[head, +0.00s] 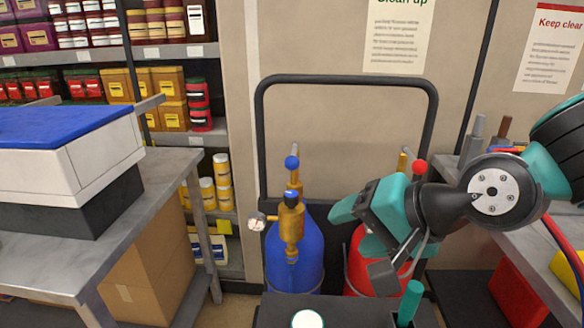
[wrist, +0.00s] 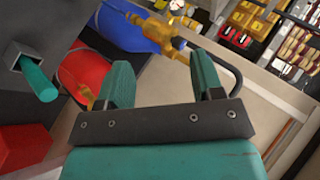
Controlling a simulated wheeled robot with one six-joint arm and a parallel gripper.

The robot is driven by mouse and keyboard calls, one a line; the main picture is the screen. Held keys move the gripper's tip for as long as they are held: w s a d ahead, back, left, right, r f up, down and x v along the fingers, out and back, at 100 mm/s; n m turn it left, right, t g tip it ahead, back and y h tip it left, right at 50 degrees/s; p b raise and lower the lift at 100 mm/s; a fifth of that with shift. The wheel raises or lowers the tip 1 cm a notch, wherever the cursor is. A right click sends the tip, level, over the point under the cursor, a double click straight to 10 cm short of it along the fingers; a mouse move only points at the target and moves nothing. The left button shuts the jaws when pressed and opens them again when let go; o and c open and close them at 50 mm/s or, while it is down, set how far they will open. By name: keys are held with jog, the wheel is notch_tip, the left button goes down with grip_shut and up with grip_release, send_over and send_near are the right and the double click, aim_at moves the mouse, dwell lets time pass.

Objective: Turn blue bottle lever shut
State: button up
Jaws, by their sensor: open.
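The blue bottle (head: 293,268) stands upright in a dark-framed cart, with a brass valve (head: 291,222) on top and a round gauge (head: 257,221) at its left. A blue ball (head: 291,162) sits at the top of the valve fitting, beside a short grey rod; I cannot tell the lever's exact angle. My gripper (head: 352,229) is open and empty, to the right of the valve and apart from it. In the wrist view my gripper (wrist: 160,60) has its two teal fingers spread. The blue bottle (wrist: 124,30) and brass valve (wrist: 158,32) show beyond them.
A red bottle (head: 355,265) with a red ball (head: 419,167) stands right of the blue one, partly behind my gripper. The black cart handle (head: 348,80) arches behind both. A metal table (head: 165,180) is at left and shelves are behind it.

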aim_at(288, 161)
jog(key=w+a+m+t+p, duration=0.1)
jog(key=w+a+m+t, duration=0.2)
jog(key=w, duration=0.5)
jog(key=w+a+f+m+t+y+p, duration=0.1)
jog(key=w+a+m+t+p, duration=0.1)
jog(key=w+m, duration=0.4)
jog(key=w+a+m+t+p, duration=0.1)
jog(key=w+a+m+t, duration=0.3)
jog(key=w, duration=0.6)
jog(key=shift+a+f+m+y+p, duration=0.25)
jog(key=shift+a+m+y+p, duration=0.15)
jog(key=shift+a+m, duration=0.4)
grip_shut()
jog(key=shift+a+f, duration=0.1)
jog(key=shift+f, duration=0.05)
